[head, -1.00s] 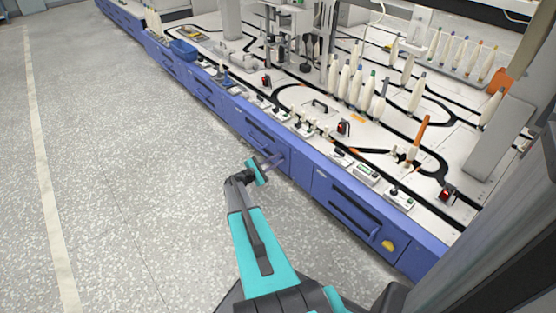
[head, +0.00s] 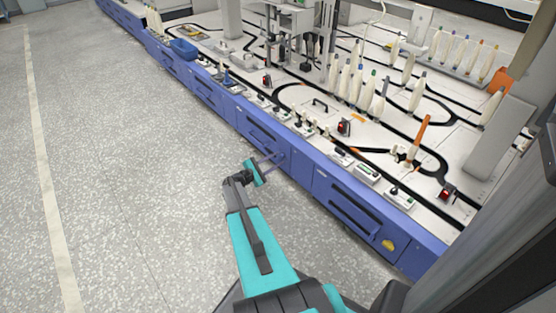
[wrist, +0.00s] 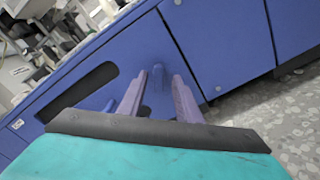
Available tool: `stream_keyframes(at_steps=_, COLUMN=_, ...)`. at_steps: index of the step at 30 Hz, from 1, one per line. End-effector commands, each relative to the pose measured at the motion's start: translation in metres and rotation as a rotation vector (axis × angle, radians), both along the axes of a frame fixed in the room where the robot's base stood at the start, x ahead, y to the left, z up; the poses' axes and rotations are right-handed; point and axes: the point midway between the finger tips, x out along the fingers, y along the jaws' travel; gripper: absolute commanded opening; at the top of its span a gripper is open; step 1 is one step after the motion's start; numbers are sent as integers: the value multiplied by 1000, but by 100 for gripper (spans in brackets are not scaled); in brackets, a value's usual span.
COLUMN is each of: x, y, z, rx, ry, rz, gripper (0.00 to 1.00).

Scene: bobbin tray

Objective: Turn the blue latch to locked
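The blue latch (wrist: 157,77) is a small blue bar on the blue cabinet front in the wrist view. It stands close to a seam between panels and is almost the same colour as them. My gripper (wrist: 160,76) is open, with one purple-grey finger on each side of the latch. I see a gap beside the latch, and cannot tell whether a finger touches it. In the head view my gripper (head: 272,160) is at the blue cabinet front, and I cannot make out the latch there.
The blue cabinet row (head: 225,108) runs diagonally, with dark slot handles and a yellow part (head: 388,245) further right. Its white top carries bobbins (head: 357,85), black tracks and small control boxes (head: 367,173). The speckled floor (head: 120,150) at left is clear.

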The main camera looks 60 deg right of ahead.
Motion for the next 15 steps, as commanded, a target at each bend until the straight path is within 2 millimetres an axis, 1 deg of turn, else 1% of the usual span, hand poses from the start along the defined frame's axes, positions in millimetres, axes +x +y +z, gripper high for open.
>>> stream_keyframes(at_steps=2, x=3, y=10, z=2, rx=1, ry=1, rz=3, gripper=31)
stream_keyframes(at_steps=15, x=24, y=77, z=2, rx=1, ry=1, rz=1, gripper=31)
